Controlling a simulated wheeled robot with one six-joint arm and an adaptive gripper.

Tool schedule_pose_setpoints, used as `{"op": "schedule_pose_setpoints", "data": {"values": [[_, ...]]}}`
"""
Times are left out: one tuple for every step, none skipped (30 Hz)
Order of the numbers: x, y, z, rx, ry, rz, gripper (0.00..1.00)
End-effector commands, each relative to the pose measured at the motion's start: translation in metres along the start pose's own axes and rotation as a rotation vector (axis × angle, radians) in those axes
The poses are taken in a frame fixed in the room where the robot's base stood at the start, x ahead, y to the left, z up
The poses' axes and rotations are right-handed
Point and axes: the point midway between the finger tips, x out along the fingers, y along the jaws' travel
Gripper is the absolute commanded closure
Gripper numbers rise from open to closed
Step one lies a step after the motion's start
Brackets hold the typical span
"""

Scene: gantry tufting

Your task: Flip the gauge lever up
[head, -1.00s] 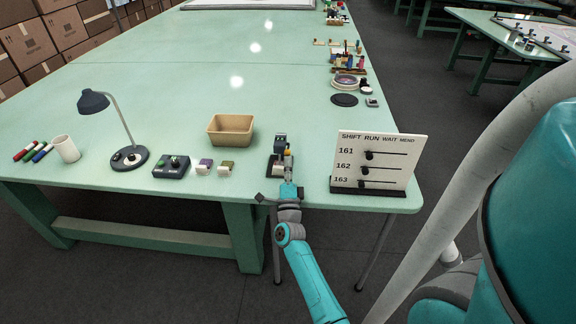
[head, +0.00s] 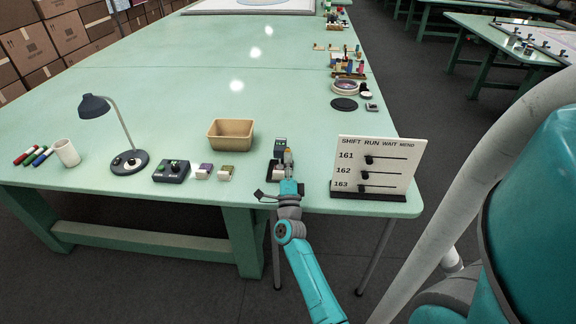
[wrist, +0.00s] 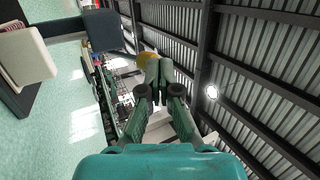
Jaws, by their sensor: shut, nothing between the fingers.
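The gauge (head: 280,145) is a small dark upright unit with a greenish face, on a dark base (head: 271,174) near the table's front edge. My gripper (head: 288,160) is right at the gauge's front and covers part of it. In the wrist view my gripper (wrist: 158,72) is shut, its fingers together with nothing between them. A yellow-orange tip (wrist: 147,56), perhaps the lever's end, shows just beyond the fingertips; I cannot tell whether they touch. A dark box (wrist: 101,30) and a cream block (wrist: 27,56), which look like gauge parts, are at the left. The lever's angle is mostly hidden.
A white board with sliders (head: 375,165) stands close to the right. A tan bin (head: 231,134) is behind left. Two small blocks, a dark control box (head: 171,171), a lamp (head: 128,160), a cup (head: 66,152) and markers lie left. The table middle is clear.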

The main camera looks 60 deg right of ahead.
Motion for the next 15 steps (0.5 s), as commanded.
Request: {"op": "schedule_pose_setpoints", "data": {"values": [[0.004, -0.004, -0.001, 0.002, 0.001, -0.002, 1.00], [0.005, -0.005, -0.001, 0.001, 0.000, -0.001, 1.00], [0.007, -0.007, -0.001, 0.000, 0.000, -0.001, 1.00], [0.009, -0.009, -0.001, 0.001, 0.000, -0.001, 1.00], [0.011, -0.010, -0.001, 0.002, 0.001, -0.002, 1.00], [0.013, -0.012, -0.002, 0.001, 0.001, -0.002, 1.00], [0.015, -0.013, -0.002, 0.000, 0.001, -0.002, 1.00], [0.016, -0.014, -0.002, 0.000, 0.000, -0.002, 1.00], [0.017, -0.014, -0.002, 0.000, 0.000, -0.001, 1.00], [0.018, -0.015, -0.002, 0.000, 0.000, 0.000, 1.00], [0.018, -0.015, -0.002, 0.000, 0.000, 0.000, 1.00], [0.018, -0.014, -0.002, 0.000, 0.000, 0.000, 1.00], [0.017, -0.014, -0.002, 0.000, 0.000, 0.000, 1.00], [0.017, -0.014, -0.002, 0.000, 0.000, 0.000, 1.00], [0.017, -0.014, -0.002, 0.000, 0.000, 0.000, 1.00]]}}
